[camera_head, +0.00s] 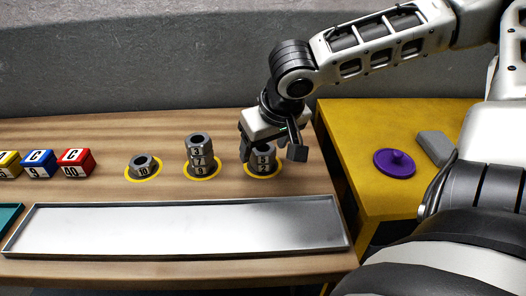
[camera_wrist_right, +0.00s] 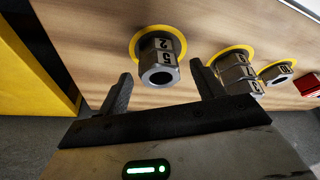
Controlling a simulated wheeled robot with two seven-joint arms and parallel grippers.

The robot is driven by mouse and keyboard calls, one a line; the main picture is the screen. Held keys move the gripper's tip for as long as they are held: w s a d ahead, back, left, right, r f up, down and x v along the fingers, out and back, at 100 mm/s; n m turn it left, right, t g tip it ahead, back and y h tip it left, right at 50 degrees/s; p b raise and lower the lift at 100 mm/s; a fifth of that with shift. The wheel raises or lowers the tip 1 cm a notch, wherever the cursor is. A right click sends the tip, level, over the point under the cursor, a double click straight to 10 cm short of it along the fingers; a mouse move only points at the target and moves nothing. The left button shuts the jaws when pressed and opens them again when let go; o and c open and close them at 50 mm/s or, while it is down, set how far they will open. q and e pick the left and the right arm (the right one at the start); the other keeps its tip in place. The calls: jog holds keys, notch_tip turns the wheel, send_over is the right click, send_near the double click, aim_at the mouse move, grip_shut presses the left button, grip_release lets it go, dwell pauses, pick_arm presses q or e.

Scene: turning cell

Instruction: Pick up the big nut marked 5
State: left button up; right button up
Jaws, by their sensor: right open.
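The big nut marked 5 (camera_head: 263,158) is grey and sits on top of a nut marked 2 (camera_head: 263,168), on the rightmost yellow ring on the wooden table. The 5 nut also shows in the right wrist view (camera_wrist_right: 160,72), its hole facing the camera. My right gripper (camera_head: 275,150) is above and around this stack in the head view. In the right wrist view its two fingers (camera_wrist_right: 165,85) are spread, one on each side of the stack, with nothing between them held. My left gripper is in neither view.
A nut stack marked 3, 7 and 9 (camera_head: 200,158) stands to the left, then a nut marked 10 (camera_head: 143,166). Lettered cubes (camera_head: 75,162) lie farther left. A long empty metal tray (camera_head: 180,228) lies in front. A yellow table (camera_head: 350,140) at right holds a purple lidded disc (camera_head: 395,163).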

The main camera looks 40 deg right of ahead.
jog(key=c, duration=1.2)
jog(key=shift+r, duration=0.1)
